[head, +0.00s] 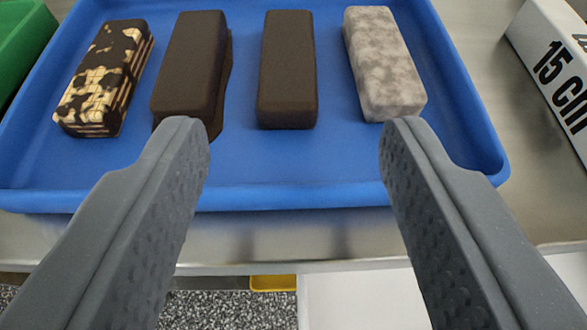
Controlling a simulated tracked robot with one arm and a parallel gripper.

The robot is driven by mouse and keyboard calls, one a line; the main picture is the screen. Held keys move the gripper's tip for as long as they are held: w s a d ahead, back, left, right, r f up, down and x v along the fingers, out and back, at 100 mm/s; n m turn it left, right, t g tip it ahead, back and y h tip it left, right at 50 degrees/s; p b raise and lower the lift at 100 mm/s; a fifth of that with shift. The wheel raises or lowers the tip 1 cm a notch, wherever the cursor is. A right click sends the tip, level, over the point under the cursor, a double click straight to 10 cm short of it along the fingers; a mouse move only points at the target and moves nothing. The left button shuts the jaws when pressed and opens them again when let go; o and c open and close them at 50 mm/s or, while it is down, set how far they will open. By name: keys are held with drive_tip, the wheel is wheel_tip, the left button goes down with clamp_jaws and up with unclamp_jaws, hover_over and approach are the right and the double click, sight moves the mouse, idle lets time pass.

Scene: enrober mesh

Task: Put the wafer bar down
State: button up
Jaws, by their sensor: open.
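My gripper (294,135) is open and empty, its two grey fingers reaching over the near rim of a blue tray (290,197). Several bars lie in a row in the tray. At the left is a patchy bar (103,75) with wafer layers showing through dark coating. Beside it is a dark brown bar (190,65) with a dark spread along its right side and base. A clean-edged dark brown bar (288,70) lies between the fingertips, farther off. At the right is a bar with a mottled greyish coating (384,65). Nothing is between the fingers.
The tray stands on a metal surface (235,240). A green container (22,40) is at the upper left. A white block marked "15 CM" (555,65) stands at the right. A yellow object (273,283) and a white surface (360,300) show below the metal edge.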

drive_tip(key=shift+b+v, duration=0.3)
drive_tip(key=shift+v, duration=1.4)
